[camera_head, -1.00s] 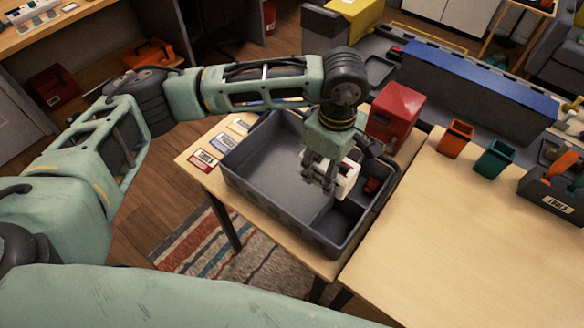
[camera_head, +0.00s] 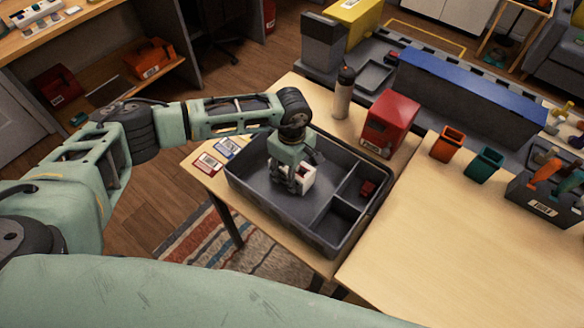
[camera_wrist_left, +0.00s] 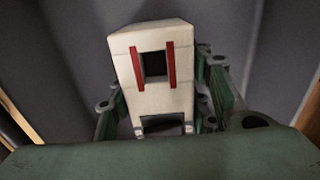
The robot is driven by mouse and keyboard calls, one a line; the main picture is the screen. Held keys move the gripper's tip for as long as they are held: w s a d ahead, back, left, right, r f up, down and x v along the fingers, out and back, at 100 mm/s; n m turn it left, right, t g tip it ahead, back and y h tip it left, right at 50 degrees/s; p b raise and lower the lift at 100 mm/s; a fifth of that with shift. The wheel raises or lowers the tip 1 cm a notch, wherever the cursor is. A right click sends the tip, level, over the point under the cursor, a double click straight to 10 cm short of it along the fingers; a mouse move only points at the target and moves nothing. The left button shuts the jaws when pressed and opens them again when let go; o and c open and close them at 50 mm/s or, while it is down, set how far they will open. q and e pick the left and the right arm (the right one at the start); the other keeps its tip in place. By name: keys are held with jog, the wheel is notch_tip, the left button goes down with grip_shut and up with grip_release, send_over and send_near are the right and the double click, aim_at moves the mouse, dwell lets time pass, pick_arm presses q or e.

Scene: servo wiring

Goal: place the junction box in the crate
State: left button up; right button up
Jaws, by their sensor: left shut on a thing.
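The junction box (camera_head: 308,178) is a white block held in my left gripper (camera_head: 290,187). In the left wrist view the junction box (camera_wrist_left: 153,75) shows red stripes beside a dark square opening, with the fingers on both sides of it. The grey crate (camera_head: 247,188) stands on the wooden table, split into one large compartment and smaller ones on the right. The gripper and box are down inside the large compartment. I cannot tell whether the box touches the crate floor. My right gripper is not in view.
A small red object (camera_head: 367,188) lies in a right compartment of the crate. A red bin (camera_head: 390,124) and a bottle (camera_head: 344,92) stand behind the crate. Orange (camera_head: 447,144) and teal (camera_head: 483,163) cups stand to the right.

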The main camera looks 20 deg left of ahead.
pick_arm(q)
jog(key=shift+f+b, duration=0.2)
jog(key=shift+b, duration=0.1)
jog(key=o, duration=1.4)
jog(key=shift+c, duration=0.2)
jog(key=shift+r, duration=0.1)
jog(key=shift+r, duration=0.35)
notch_tip(320, 180, up, 11)
jog(key=shift+f+b, duration=0.2)
jog(key=shift+b, duration=0.85)
jog(key=shift+r, duration=0.5)
